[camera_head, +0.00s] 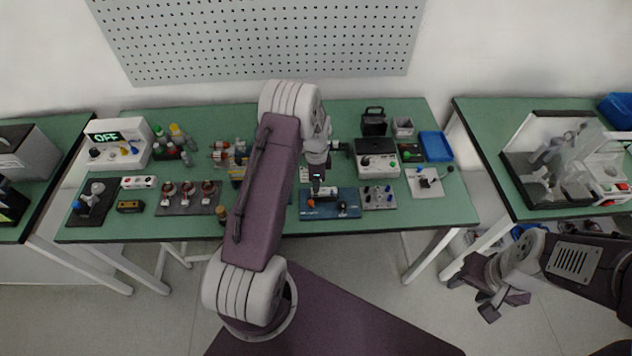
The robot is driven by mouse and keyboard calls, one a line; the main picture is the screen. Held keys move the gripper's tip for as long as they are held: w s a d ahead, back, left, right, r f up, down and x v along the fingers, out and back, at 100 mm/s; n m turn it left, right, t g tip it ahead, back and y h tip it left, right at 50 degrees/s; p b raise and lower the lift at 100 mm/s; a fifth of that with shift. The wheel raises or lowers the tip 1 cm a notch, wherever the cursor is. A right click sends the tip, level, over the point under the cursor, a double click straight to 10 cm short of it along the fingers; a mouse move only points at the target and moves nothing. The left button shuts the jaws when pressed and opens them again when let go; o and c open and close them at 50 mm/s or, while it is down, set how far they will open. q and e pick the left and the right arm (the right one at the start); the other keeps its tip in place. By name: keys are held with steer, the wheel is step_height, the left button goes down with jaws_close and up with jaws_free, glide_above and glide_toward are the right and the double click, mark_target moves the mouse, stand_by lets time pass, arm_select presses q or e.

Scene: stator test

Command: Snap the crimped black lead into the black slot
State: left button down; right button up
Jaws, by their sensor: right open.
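My left arm reaches over the middle of the green table, and its gripper (318,184) points down at a blue fixture (348,207) near the front edge. The fixture carries small orange, white and black parts; I cannot make out which is the black slot. The crimped black lead cannot be told apart at this size, and the arm covers part of this area. Whether the left gripper's jaws are open or shut is too small to see. My right gripper (482,294) is open and empty, well away to the right, in front of the gap between tables.
Three copper-coloured coils on a grey base (188,208) and a white box reading OFF (119,143) stand left. A pegboard (260,40) hangs behind.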

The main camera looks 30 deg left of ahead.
arm_select(q)
steer(key=c, duration=1.3)
jaws_free()
step_height(320, 180, up, 9)
steer(key=b, duration=0.1)
steer(key=shift+b, duration=0.3)
